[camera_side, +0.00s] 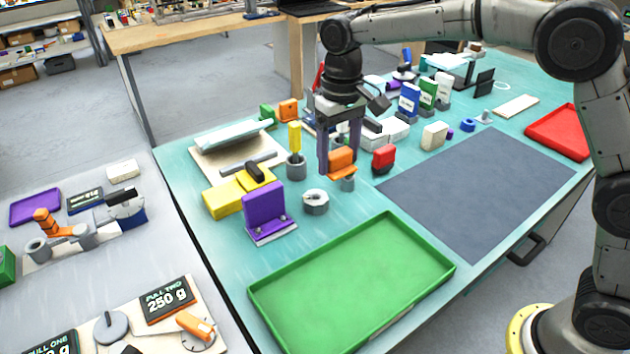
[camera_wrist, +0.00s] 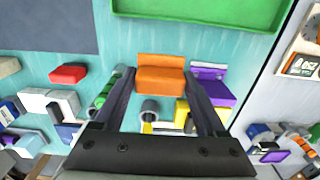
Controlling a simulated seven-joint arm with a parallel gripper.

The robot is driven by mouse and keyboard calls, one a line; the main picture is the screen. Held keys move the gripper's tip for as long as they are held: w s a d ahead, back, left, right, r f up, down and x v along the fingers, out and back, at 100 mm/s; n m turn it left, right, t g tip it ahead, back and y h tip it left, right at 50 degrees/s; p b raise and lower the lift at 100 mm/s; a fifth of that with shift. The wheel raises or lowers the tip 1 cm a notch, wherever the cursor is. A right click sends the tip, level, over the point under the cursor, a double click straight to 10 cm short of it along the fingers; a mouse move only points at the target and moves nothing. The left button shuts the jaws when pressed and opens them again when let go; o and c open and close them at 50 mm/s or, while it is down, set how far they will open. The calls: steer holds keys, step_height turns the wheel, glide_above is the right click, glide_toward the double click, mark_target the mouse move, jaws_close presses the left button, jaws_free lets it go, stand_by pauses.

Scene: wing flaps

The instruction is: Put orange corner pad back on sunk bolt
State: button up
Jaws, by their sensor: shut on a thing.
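The orange corner pad (camera_side: 341,160) is between the two fingers of my gripper (camera_side: 338,168), which is shut on it. In the wrist view the pad (camera_wrist: 160,74) is a two-part orange block with a fold across it, between the fingertips (camera_wrist: 160,82). In the side view a short grey cylinder (camera_side: 348,184) shows just below the pad; I cannot tell whether they touch. I cannot make out the sunk bolt for certain in either view.
A red block (camera_side: 384,157) is close to the right. The green tray (camera_side: 350,285) and dark mat (camera_side: 480,190) are empty.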

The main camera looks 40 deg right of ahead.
steer(key=shift+w+a+f, duration=0.25)
steer(key=shift+w+f, duration=0.65)
steer(key=shift+f, duration=0.65)
steer(key=shift+w+a+f, duration=0.25)
steer(key=shift+w+f, duration=0.7)
steer(key=shift+f, duration=0.6)
steer(key=shift+w+a+f, duration=0.25)
steer(key=shift+w+f, duration=0.65)
steer(key=shift+f, duration=0.65)
steer(key=shift+f, duration=0.4)
steer(key=shift+f, duration=0.2)
steer(key=o, duration=1.3)
steer(key=shift+c, duration=0.2)
step_height(320, 180, up, 13)
steer(key=shift+r, duration=0.15)
